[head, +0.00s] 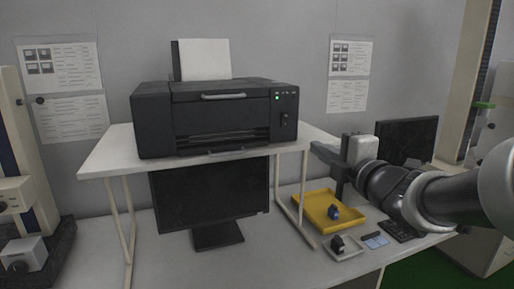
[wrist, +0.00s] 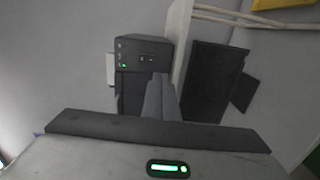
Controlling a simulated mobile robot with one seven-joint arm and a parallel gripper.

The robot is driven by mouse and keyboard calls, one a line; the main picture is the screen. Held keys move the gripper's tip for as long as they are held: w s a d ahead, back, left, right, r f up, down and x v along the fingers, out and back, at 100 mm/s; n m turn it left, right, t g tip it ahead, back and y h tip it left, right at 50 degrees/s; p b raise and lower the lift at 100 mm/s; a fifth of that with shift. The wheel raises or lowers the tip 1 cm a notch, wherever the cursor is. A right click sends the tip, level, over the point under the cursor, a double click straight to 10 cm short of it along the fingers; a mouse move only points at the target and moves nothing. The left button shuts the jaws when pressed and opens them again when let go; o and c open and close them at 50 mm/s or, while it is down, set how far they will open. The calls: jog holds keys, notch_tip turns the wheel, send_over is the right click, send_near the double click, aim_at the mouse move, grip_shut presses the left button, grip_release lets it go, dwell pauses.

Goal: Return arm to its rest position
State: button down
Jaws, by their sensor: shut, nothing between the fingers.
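My arm (head: 440,196) reaches in from the right side of the head view. My gripper (head: 318,149) is beside the right end of the raised white shelf, close to its edge. It points left toward the printer. In the wrist view my gripper (wrist: 160,78) shows its two grey fingers pressed together with nothing between them. The black printer (head: 215,115) stands on the shelf with a green light lit. It also shows in the wrist view (wrist: 145,52), beyond the fingers. I cannot tell the exact gap between the fingertips and the shelf.
The white shelf (head: 108,152) stands over a black monitor (head: 210,195). A yellow tray (head: 312,207) holding a blue object lies on the table below my gripper. A small white tray (head: 349,252) holds a dark object. A second monitor (head: 408,140) stands behind my arm.

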jog(key=s+d+f+m+g+h, duration=0.25)
jog(key=s+m+h, duration=0.2)
jog(key=m, duration=0.25)
jog(key=s+d+f+m+g+h, duration=0.25)
jog(key=s+f+m, duration=0.2)
jog(key=m, duration=0.25)
jog(key=s+a+f+m+g+y, duration=0.1)
jog(key=s+a+f+m+g, duration=0.25)
jog(key=s, duration=0.45)
jog(key=s+a+f+m+g+y, duration=0.1)
jog(key=s+a+f+m+g, duration=0.25)
jog(key=s, duration=0.55)
notch_tip(320, 180, up, 12)
jog(key=p, duration=1.3)
jog(key=shift+w+r+t, duration=0.25)
jog(key=shift+w+t, duration=0.15)
jog(key=shift+w, duration=0.05)
